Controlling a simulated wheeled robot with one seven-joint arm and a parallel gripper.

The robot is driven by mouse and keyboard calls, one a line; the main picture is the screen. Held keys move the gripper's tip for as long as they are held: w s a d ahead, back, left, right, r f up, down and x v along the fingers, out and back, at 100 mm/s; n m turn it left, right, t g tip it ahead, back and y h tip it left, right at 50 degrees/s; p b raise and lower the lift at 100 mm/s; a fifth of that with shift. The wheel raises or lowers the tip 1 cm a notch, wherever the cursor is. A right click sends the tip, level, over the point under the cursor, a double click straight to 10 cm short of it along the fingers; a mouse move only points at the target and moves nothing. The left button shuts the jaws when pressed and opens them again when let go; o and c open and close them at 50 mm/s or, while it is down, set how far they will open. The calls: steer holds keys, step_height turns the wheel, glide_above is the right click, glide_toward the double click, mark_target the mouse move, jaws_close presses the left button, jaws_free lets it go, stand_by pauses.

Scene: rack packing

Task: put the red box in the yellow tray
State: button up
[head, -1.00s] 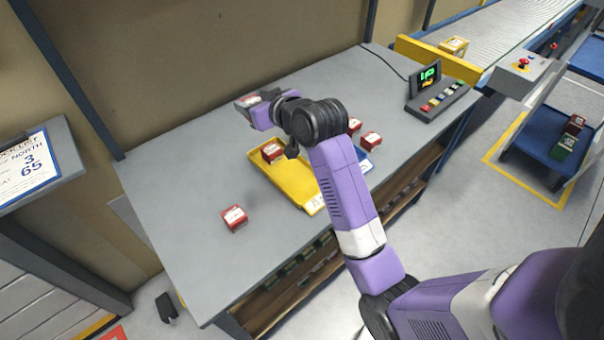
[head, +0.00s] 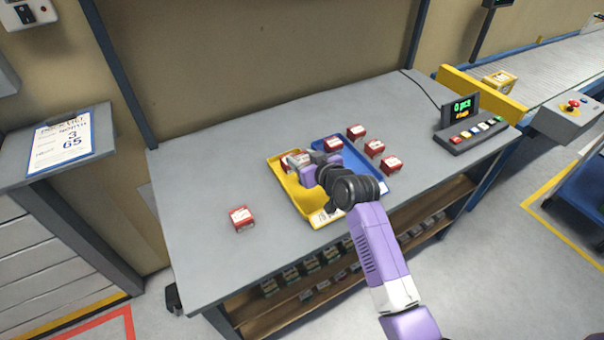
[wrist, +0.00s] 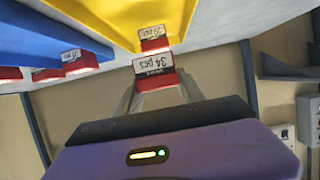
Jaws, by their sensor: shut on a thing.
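The yellow tray (head: 312,199) lies on the table, and one red box (head: 289,163) sits at its far end. My gripper (head: 309,158) is over the tray's far part, shut on another red box. In the wrist view the held red box (wrist: 157,76), with a "34 pcs" label, is between the two fingers of my gripper (wrist: 160,86). The other red box (wrist: 153,40) shows just behind it, against the yellow tray (wrist: 125,12). I cannot tell whether the held box touches the tray floor. My wrist hides part of the tray.
A blue tray (head: 375,188) lies right beside the yellow one, with a red box (head: 333,145) at its far end. Several red boxes (head: 374,148) stand to its right. A lone red box (head: 240,218) stands on the clear left table. A keypad console (head: 475,132) is at right.

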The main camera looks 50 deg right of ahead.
steer(key=shift+f, duration=3)
steer(key=shift+f+b, duration=0.15)
steer(key=shift+b, duration=0.15)
steer(key=o, duration=1.5)
steer(key=shift+c, duration=0.2)
